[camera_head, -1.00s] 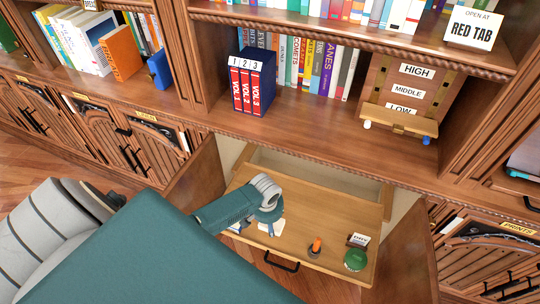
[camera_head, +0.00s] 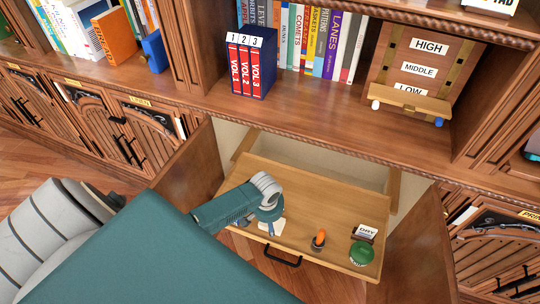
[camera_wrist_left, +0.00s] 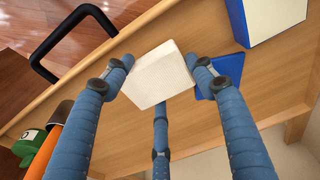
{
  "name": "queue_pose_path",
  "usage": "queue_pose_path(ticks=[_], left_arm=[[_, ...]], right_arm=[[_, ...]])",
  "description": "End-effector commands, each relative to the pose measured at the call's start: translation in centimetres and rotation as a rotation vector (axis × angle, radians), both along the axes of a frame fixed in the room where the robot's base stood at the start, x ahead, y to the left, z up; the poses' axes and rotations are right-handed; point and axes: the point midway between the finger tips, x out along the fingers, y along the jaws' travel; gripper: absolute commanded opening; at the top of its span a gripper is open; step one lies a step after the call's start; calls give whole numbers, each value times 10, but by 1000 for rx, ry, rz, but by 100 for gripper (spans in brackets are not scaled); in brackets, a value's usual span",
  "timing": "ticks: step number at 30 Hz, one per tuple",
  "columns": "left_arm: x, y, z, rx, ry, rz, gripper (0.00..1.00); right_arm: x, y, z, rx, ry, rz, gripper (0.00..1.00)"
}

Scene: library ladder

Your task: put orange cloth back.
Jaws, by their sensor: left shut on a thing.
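My left gripper (camera_head: 266,214) reaches down over the left part of the pulled-out wooden drawer or tray (camera_head: 335,200). In the left wrist view, this gripper (camera_wrist_left: 160,68) has its blue fingers shut on a cream-white block (camera_wrist_left: 158,78). The block's lower side and its contact with the wood are hard to judge. A small orange piece (camera_head: 319,238) stands in a dark cup at the drawer's front; it also shows in the left wrist view (camera_wrist_left: 45,152). I cannot tell whether it is cloth. No other orange cloth is clear. My right gripper is out of view.
A green round thing (camera_head: 362,253) and a small "DRY" sign (camera_head: 366,232) stand at the drawer's front right. A blue piece (camera_wrist_left: 228,76) and a white-blue box (camera_wrist_left: 272,18) lie near the gripper. Open doors flank the drawer. The drawer's middle is clear.

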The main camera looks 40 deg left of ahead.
Motion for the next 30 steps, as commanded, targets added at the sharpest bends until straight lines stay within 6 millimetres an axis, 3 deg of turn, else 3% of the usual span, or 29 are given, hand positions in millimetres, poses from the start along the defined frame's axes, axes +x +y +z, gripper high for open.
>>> queue_pose_path(ticks=[24,25,27,30], left_arm=[[0,0,-12,0,-1,1,38],[1,0,-11,0,-1,1,62],[1,0,-11,0,-1,1,76],[0,0,-11,0,-1,1,78]], right_arm=[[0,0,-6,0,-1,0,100],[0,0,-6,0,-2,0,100],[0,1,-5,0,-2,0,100],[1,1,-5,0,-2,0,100]])
